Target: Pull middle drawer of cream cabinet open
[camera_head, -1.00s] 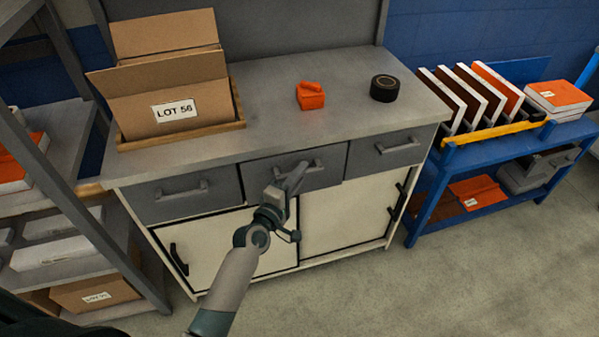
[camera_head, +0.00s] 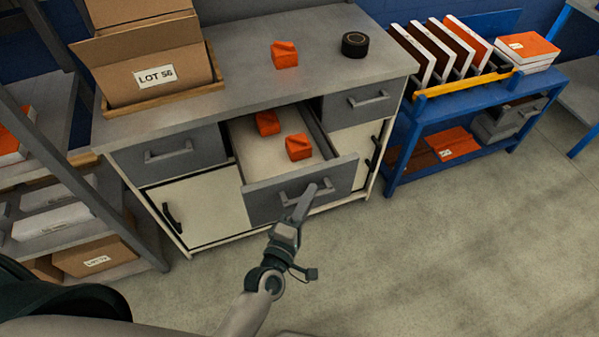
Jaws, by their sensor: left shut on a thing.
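The cream cabinet (camera_head: 205,208) has a grey top and a row of three grey drawers. Its middle drawer (camera_head: 262,207) is pulled well out, and its light interior shows two orange objects (camera_head: 299,147). My left gripper (camera_head: 304,200) is at the handle (camera_head: 304,197) on that drawer's front and is shut on it. The fingers hide part of the handle. The left drawer (camera_head: 170,155) and the right drawer (camera_head: 362,101) are closed. My right gripper is not in view.
On the cabinet top are an open cardboard box (camera_head: 150,70) in a wooden tray, an orange object (camera_head: 284,55) and a black tape roll (camera_head: 355,45). A blue cart (camera_head: 400,177) stands at the right, a grey shelf rack (camera_head: 85,190) at the left. The floor in front is clear.

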